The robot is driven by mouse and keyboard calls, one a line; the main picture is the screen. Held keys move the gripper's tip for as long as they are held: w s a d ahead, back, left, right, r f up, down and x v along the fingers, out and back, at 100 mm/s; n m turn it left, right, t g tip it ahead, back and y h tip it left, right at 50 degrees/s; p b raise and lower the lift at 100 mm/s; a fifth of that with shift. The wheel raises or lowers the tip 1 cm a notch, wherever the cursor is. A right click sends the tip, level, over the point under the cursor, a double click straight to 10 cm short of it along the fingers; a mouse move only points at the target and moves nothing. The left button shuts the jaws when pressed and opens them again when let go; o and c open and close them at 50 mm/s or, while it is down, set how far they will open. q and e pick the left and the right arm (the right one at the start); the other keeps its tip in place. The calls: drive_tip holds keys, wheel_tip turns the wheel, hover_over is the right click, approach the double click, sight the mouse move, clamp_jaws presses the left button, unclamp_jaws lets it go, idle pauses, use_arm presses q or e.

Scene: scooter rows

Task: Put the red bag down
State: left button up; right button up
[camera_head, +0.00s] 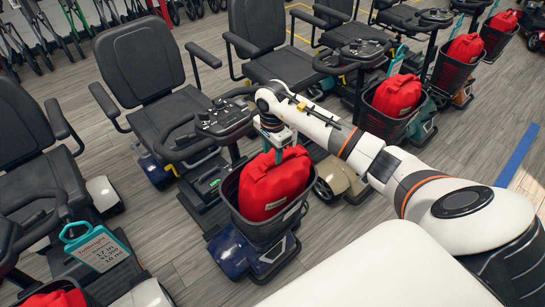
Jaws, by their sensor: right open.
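A red bag (272,188) sits in the dark front basket (262,229) of the blue mobility scooter at the middle of the head view. My right arm reaches in from the right, and its gripper (279,147) is at the top of this bag, over the bag's upper edge. The right gripper is open. Its fingertips are small and partly hidden, so I cannot tell whether they touch the bag. My left gripper is not in view.
More scooters stand in a row, with red bags in the baskets of several, such as this one (397,95). A teal tag (97,248) hangs at lower left. Black seats (140,62) stand close behind. Bare floor (180,250) shows left of the blue scooter.

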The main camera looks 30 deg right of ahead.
wheel_tip(320, 180, up, 9)
drive_tip(key=b, duration=0.2)
drive_tip(key=shift+r, duration=0.15)
idle(0.3)
